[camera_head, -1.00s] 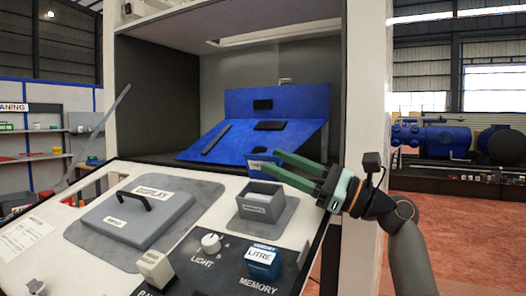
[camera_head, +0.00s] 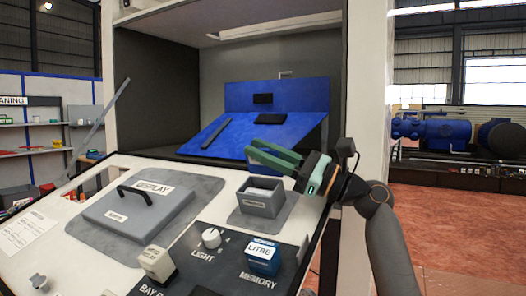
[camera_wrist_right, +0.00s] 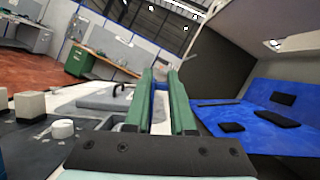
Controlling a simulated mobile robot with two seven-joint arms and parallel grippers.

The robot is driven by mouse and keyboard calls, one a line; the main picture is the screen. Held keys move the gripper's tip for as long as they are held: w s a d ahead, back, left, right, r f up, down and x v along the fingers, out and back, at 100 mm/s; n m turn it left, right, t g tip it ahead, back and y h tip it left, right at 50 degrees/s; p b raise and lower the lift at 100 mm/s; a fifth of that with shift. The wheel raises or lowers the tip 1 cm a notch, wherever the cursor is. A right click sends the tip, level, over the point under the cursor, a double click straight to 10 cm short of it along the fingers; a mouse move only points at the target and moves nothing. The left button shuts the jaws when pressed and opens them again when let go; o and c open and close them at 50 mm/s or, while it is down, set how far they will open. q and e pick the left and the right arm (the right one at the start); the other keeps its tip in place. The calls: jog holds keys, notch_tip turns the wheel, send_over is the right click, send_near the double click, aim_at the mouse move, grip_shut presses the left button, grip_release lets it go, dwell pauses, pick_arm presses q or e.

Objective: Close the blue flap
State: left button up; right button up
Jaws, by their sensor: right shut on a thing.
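The blue flap (camera_head: 262,136) is a sloping blue panel at the mouth of the grey dispenser bay, with dark pads on it. An upright blue panel (camera_head: 300,95) stands behind it. In the right wrist view the blue panels (camera_wrist_right: 262,115) lie to the right of my right gripper (camera_wrist_right: 160,78). My right gripper (camera_head: 251,149) is in front of the flap's lower right part in the head view. It is shut on a small blue thing (camera_wrist_right: 160,86), mostly hidden between the green fingers. I cannot tell if the gripper touches the flap. My left gripper is not in view.
The sloping panel below the bay carries a grey display lid (camera_head: 140,208) with a black handle, an open grey box (camera_head: 262,200), a white knob (camera_head: 211,238) and a blue LITRE block (camera_head: 263,257). A white post (camera_head: 370,90) stands right of the bay.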

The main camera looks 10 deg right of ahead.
grip_shut()
dwell(0.4)
jog(key=shift+s+n, duration=0.1)
jog(key=shift+n, duration=0.4)
jog(key=n, duration=0.1)
jog(key=g, duration=0.1)
jog(key=n+g+p, duration=0.1)
jog(key=shift+s+a+n, duration=0.25)
jog(key=shift+s+n, duration=0.05)
jog(key=shift+s+a+f+n+g+p, duration=0.15)
jog(key=shift+s+f+n+g+p, duration=0.15)
jog(key=shift+n, duration=0.65)
jog(key=shift+s+a+f+n+g+p, duration=0.2)
jog(key=shift+n+g, duration=0.15)
jog(key=shift+n, duration=0.55)
jog(key=shift+s+a+f+n+g+p, duration=0.2)
jog(key=shift+n+g, duration=0.15)
jog(key=shift+n, duration=0.6)
